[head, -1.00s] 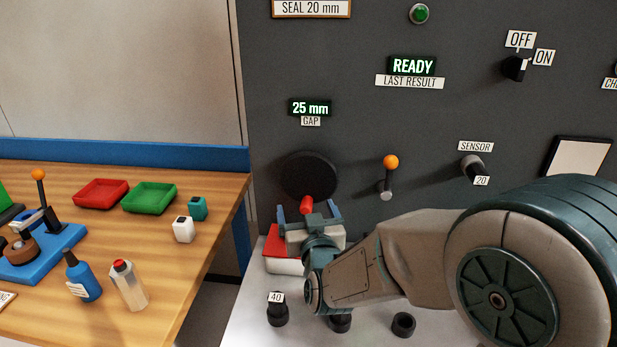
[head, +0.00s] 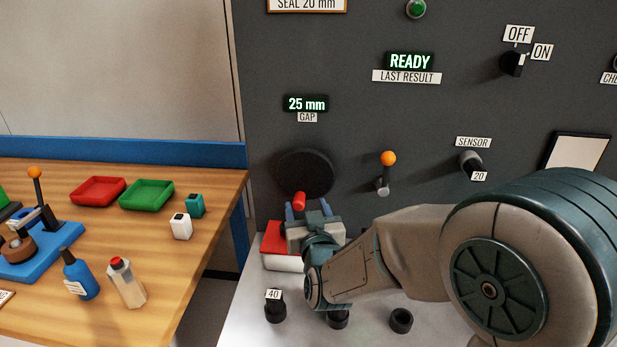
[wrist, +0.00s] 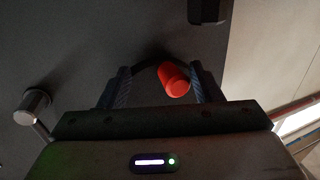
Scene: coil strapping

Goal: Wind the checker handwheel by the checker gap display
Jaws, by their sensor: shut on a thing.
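The checker handwheel (head: 305,172) is a dark disc on the grey panel, with a red handle (head: 299,201) at its lower edge. The checker gap display (head: 306,104) above it reads 25 mm. My gripper (head: 307,209) is at the red handle, its blue fingers either side of it. In the wrist view the red handle (wrist: 174,80) lies between the fingers of my gripper (wrist: 160,84), close to the right one. The jaws are shut on the handle. The wheel is mostly dark in the wrist view.
An orange-knobbed lever (head: 388,160) and a sensor knob (head: 471,163) stick out right of the wheel. A red-and-white block (head: 280,248) and dark posts, one marked 40 (head: 275,307), stand below. The wooden bench (head: 200,250) is at left.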

